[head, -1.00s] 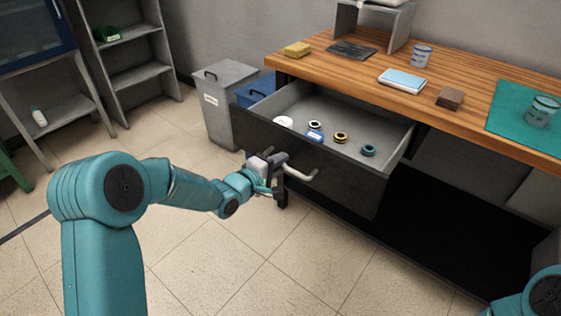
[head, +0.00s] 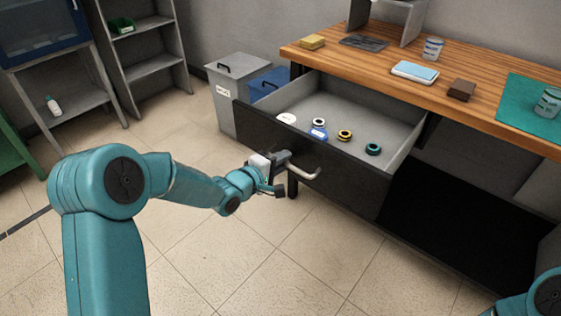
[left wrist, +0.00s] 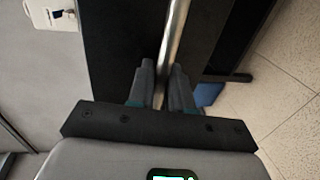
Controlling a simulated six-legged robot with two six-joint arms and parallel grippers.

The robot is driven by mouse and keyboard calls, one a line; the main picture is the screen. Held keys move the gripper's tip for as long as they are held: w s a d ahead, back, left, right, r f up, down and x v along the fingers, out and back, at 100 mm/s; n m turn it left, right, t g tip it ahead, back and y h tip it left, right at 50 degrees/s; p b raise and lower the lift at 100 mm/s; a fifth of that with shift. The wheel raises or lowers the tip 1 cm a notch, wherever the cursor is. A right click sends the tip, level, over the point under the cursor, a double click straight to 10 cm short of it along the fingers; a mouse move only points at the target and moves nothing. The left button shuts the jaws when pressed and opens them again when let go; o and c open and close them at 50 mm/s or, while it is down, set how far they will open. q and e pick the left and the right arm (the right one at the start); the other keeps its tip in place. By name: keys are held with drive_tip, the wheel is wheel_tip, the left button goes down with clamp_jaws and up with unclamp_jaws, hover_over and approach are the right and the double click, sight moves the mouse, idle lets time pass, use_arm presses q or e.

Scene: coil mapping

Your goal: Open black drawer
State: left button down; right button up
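The black drawer (head: 330,170) stands well open under the wooden desk, its grey inside showing. Its silver bar handle (head: 312,175) is on the front. My left gripper (head: 284,172) is at the left part of this handle. In the left wrist view the fingers (left wrist: 163,82) are closed on either side of the handle bar (left wrist: 174,38), which runs between them. The exact finger contact is hard to see. Only part of my right arm shows at the bottom right of the head view; its gripper is out of view.
Several small coils, including a yellow one (head: 345,135), lie in the drawer. A grey bin (head: 236,90) stands close to the drawer's left side. Grey shelves (head: 150,66) stand at the back left. Tiled floor is clear before the drawer.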

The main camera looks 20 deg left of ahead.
use_arm(q)
drive_tip(key=c, duration=1.2)
unclamp_jaws()
drive_tip(key=p+v, duration=0.2)
drive_tip(key=v, duration=1.4)
drive_tip(key=shift+s, duration=0.15)
drive_tip(key=shift+d, duration=0.1)
